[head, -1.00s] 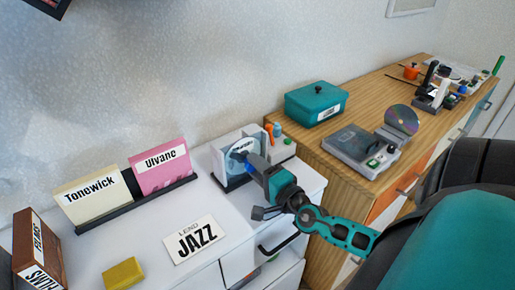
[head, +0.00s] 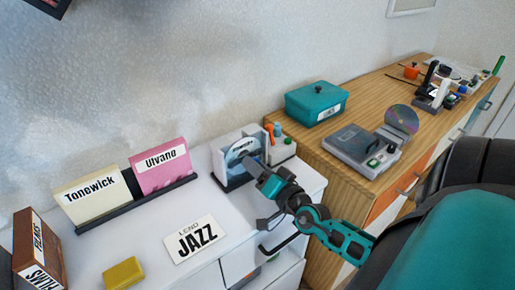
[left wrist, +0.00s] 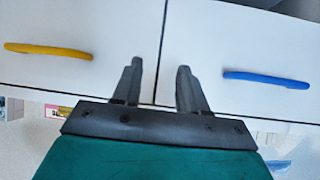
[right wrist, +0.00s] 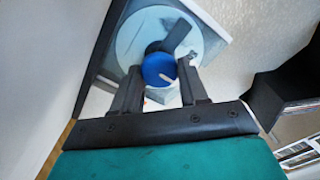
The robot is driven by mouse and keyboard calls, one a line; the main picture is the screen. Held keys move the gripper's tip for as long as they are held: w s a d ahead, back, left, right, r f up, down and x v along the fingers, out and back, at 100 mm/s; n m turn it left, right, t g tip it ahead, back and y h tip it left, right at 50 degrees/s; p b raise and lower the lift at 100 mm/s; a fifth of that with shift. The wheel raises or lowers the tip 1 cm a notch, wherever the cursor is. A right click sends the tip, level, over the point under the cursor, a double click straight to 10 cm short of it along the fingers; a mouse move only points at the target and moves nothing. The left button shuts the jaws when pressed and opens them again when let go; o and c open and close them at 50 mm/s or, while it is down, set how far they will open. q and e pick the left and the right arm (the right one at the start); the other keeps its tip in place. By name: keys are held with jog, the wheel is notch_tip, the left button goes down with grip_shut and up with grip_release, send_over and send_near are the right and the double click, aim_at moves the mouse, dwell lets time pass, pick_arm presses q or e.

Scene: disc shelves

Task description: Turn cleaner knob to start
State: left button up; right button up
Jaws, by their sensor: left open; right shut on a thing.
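The disc cleaner (head: 232,181) stands on the white cabinet, a white box on a dark base with a pale disc (head: 238,150) in its face. In the right wrist view its round blue knob (right wrist: 158,66) sits in front of the disc (right wrist: 135,40), with a short white mark pointing to the lower right. My right gripper (right wrist: 160,72) is shut on the knob, one finger on each side. In the head view my right gripper (head: 260,166) reaches the cleaner's front and hides the knob. My left gripper (left wrist: 158,68) is open and empty, facing white drawer fronts.
A JAZZ card (head: 195,239) and a yellow block (head: 123,273) lie on the white top (head: 150,222). Tonewick (head: 92,196) and Ulvane (head: 160,168) sleeves stand behind. On the wooden cabinet are a teal box (head: 315,104) and a grey player (head: 358,148).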

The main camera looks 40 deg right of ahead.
dwell(0.5)
jog(key=o, duration=1.1)
jog(key=shift+c, duration=0.2)
jog(key=shift+s, duration=0.1)
jog(key=s+a+b, duration=0.1)
jog(key=s, duration=1.1)
jog(key=shift+s+a, duration=0.25)
jog(key=shift+s, duration=0.1)
